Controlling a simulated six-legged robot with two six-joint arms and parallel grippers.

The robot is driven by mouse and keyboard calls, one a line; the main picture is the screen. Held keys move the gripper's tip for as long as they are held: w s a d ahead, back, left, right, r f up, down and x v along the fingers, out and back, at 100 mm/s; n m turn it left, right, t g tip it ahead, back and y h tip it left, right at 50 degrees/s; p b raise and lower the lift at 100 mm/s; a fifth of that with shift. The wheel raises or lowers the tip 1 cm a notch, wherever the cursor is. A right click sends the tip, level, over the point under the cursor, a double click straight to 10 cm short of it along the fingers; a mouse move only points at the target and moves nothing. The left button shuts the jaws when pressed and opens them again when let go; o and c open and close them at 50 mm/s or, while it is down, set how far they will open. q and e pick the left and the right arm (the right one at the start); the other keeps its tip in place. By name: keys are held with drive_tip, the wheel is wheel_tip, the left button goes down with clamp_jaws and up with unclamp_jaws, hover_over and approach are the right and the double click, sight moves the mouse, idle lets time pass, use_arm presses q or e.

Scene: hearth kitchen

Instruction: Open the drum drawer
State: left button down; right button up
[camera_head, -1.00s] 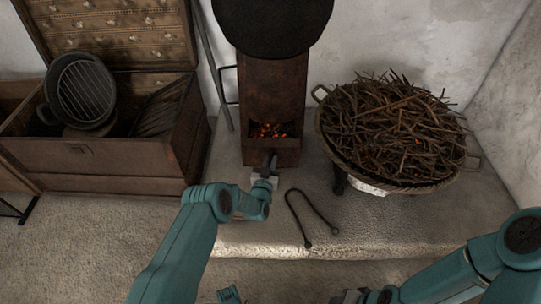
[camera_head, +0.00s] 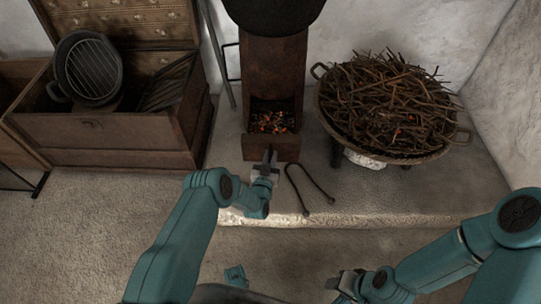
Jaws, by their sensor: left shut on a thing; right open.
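The drum (camera_head: 275,68) is a rusty upright metal stove standing on the pale hearth. Its drawer (camera_head: 271,148) sits low at the front and is pulled out toward me; glowing embers and ash (camera_head: 271,121) show behind its front panel. My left gripper (camera_head: 269,164) is shut at the middle of the drawer front, on its handle, which the fingers largely hide. My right gripper (camera_head: 338,282) is open and empty at the lower right, in front of the hearth and away from the drum.
Black tongs (camera_head: 298,188) lie on the hearth (camera_head: 400,200) just right of my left gripper. A wide pan of twigs (camera_head: 392,112) stands to the right. An open wooden chest (camera_head: 100,135) with a grill pan (camera_head: 88,70) stands left.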

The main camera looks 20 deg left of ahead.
idle(0.3)
use_arm(q)
drive_tip(key=c, duration=1.3)
unclamp_jaws()
drive_tip(key=s+p, duration=0.1)
drive_tip(key=s, duration=0.4)
drive_tip(key=s+d+p, duration=0.1)
drive_tip(key=s+p, duration=0.1)
drive_tip(key=s, duration=0.3)
drive_tip(key=s+p, duration=0.2)
drive_tip(key=s, duration=0.4)
drive_tip(key=shift+s+d, duration=0.1)
drive_tip(key=shift+d, duration=0.05)
